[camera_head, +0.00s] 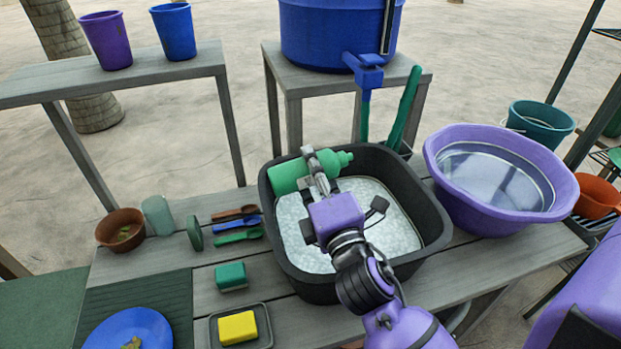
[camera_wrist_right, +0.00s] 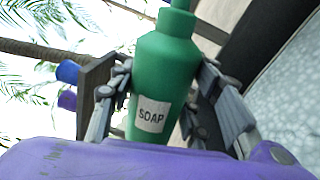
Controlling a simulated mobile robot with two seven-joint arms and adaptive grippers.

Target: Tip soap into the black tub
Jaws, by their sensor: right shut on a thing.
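A green bottle (camera_head: 288,175) lies tilted nearly on its side over the black tub (camera_head: 436,220) in the head view, its nozzle pointing right. My right gripper (camera_head: 313,166) is shut on the bottle's body above the tub. In the right wrist view the gripper's fingers (camera_wrist_right: 165,105) clasp the bottle (camera_wrist_right: 168,70) from both sides, and its label reads SOAP. The tub holds pale, foamy-looking liquid (camera_head: 385,228). No stream from the nozzle can be made out. My left gripper is not in view.
A purple basin (camera_head: 445,150) of water stands right of the tub. A blue barrel with a tap (camera_head: 330,35) stands behind. Left lie spoons (camera_head: 238,238), a green sponge (camera_head: 230,276), a yellow sponge (camera_head: 238,327) on a tray, a blue plate (camera_head: 110,330) and a brown bowl (camera_head: 110,222).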

